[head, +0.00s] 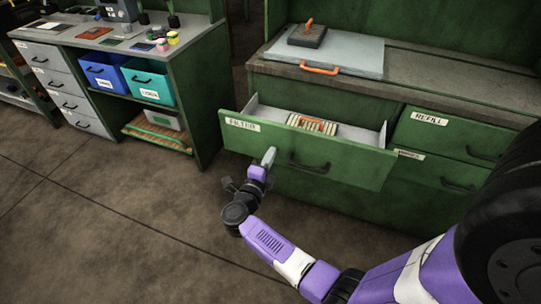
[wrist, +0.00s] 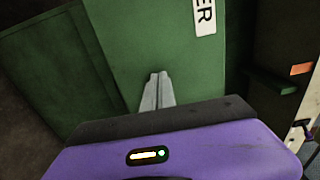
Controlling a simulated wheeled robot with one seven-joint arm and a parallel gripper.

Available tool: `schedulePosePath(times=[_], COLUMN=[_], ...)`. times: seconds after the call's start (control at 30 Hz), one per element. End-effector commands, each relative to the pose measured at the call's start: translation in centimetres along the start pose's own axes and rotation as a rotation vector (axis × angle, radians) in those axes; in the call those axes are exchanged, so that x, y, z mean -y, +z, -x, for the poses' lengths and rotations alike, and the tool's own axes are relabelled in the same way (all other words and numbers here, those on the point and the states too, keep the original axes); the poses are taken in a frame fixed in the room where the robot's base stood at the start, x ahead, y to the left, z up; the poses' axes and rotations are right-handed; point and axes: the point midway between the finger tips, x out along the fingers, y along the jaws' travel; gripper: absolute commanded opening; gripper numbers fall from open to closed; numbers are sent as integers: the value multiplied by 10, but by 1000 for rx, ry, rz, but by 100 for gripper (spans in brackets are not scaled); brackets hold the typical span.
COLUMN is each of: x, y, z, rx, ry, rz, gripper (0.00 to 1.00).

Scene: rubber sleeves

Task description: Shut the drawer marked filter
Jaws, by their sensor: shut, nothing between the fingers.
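The green drawer marked FILTER (head: 345,163) is pulled out of the cabinet in the head view. A bundle of pale and reddish items (head: 313,124) lies inside it. My gripper (head: 269,156) is shut and empty, in front of the drawer's face, left of its dark handle (head: 308,164) and below the label. In the wrist view the closed fingers (wrist: 157,90) point at the green drawer front (wrist: 150,45), with the end of the label (wrist: 204,17) above right. I cannot tell whether the fingertips touch the face.
The REFILL drawer (head: 450,138) to the right is shut. A grey case with an orange handle (head: 325,58) lies on the cabinet top. A workbench with blue bins (head: 105,72) stands at the left. The floor (head: 120,220) at left is clear.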

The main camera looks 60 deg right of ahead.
Motion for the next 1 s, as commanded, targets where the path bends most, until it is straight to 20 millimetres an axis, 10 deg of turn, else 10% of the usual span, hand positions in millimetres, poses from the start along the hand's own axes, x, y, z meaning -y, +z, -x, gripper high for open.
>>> schedulePosePath(times=[0.27, 1.0], x=[0, -4], y=[-1, 0], z=[-28, -215], rx=[-4, -3], ry=[-1, 0], rz=[-1, -3], gripper=[0, 0])
